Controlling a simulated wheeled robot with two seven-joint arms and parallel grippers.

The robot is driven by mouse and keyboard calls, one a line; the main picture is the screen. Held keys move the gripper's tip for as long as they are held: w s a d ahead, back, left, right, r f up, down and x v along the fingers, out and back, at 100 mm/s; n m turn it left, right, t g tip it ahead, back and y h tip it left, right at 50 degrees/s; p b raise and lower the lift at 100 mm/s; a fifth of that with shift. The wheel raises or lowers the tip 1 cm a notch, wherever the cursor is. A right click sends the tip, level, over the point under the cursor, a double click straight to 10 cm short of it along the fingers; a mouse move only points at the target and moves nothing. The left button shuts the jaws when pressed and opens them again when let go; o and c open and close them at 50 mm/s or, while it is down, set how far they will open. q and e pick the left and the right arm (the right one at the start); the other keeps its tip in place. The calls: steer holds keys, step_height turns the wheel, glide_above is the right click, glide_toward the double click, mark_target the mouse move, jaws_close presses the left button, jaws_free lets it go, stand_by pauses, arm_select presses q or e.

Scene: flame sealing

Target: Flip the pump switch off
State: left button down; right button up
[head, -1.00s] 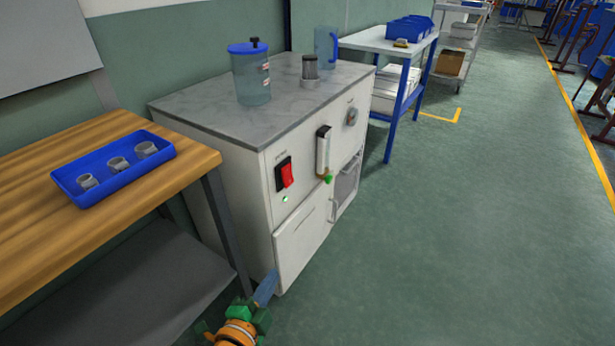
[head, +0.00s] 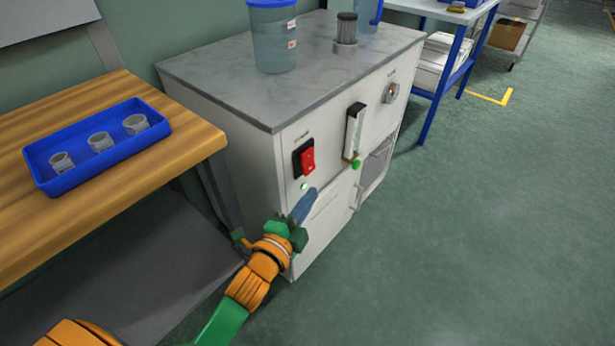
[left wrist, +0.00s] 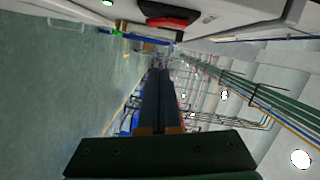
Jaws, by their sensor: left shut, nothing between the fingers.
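The pump switch (head: 306,158) is a red rocker in a black frame on the front of a white cabinet (head: 335,215). A small green light (head: 304,186) glows below it. In the left wrist view the red switch (left wrist: 170,20) shows at the top edge, off to one side of the fingers. My left gripper (head: 304,203) is shut and empty, its blue-grey fingers together just below the switch and the light. It also shows in the left wrist view (left wrist: 158,90). A gap to the switch remains visible. My right gripper is not in view.
A flow gauge (head: 354,130) with a green knob and a round dial (head: 391,92) are right of the switch. A blue-lidded jar (head: 272,40) stands on the grey top. A wooden bench (head: 190,150) with a blue tray (head: 50,185) is at left. The floor at right is clear.

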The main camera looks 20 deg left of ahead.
mark_target(308, 161)
arm_select(q)
steer(key=w+a+f+b, duration=0.1)
steer(key=w+a, duration=0.2)
steer(key=w, duration=0.4)
steer(key=shift+f, duration=0.25)
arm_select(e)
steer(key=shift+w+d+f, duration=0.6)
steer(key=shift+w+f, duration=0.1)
arm_select(q)
steer(key=shift+w, duration=0.1)
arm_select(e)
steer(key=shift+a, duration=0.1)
